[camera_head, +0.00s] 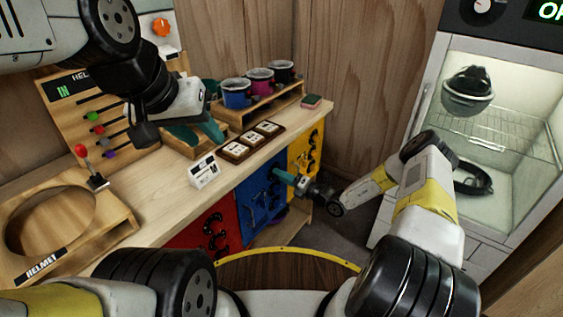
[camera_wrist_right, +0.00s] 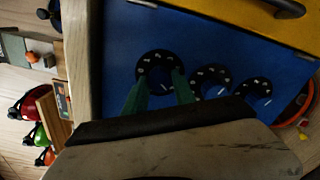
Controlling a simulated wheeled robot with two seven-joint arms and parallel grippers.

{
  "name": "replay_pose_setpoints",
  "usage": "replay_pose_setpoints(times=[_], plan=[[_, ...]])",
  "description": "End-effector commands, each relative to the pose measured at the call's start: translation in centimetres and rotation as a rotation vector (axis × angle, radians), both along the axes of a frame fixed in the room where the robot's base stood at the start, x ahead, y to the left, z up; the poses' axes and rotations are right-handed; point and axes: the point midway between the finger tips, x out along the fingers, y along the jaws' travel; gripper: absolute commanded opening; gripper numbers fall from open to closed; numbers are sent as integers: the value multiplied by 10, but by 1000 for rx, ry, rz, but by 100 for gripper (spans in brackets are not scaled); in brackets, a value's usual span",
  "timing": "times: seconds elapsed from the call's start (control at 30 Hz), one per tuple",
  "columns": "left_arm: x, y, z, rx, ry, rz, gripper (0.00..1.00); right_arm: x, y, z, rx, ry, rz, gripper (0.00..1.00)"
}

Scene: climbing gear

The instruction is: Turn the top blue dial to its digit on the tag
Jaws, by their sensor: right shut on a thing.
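The blue panel (camera_head: 250,214) is on the bench front between a red and a yellow one. In the right wrist view the blue panel (camera_wrist_right: 130,40) carries three black dials in a row. The top blue dial (camera_wrist_right: 156,68) is the one nearest the wooden bench edge. My right gripper (camera_wrist_right: 160,90) is shut on this dial, one teal finger on each side; its pointer and digits are too small to read. My left gripper (camera_head: 200,132) hangs above the benchtop, fingers apart and empty. A white tag (camera_head: 204,171) stands on the benchtop, its marks unreadable.
Three framed cards (camera_head: 252,140) lie behind the tag. The helmet stand (camera_head: 100,222) is at left. A lit cabinet (camera_head: 515,185) with a helmet stands at right. The yellow panel (camera_head: 296,152) adjoins the blue one.

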Motion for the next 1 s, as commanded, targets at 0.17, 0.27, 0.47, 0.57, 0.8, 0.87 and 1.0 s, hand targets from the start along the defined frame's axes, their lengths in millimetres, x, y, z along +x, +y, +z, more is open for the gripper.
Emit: replay_pose_setpoints(times=[0.17,0.27,0.47,0.57,0.8,0.87,1.0], plan=[[0,0,0,0,0,0,36,0,-1,-1,-2,2,-1,0],[0,0,0,0,0,0,36,0,-1,-1,-2,2,-1,45],[0,0,0,0,0,0,36,0,0,-1,-2,0,-1,53],[0,0,0,0,0,0,36,0,0,-1,-1,0,0,53],[0,0,0,0,0,0,36,-11,-18,-1,-3,2,-3,53],[0,0,0,0,0,0,36,-18,-26,-1,-3,2,-3,53],[0,0,0,0,0,0,36,-32,-45,-1,-2,3,-3,53]])
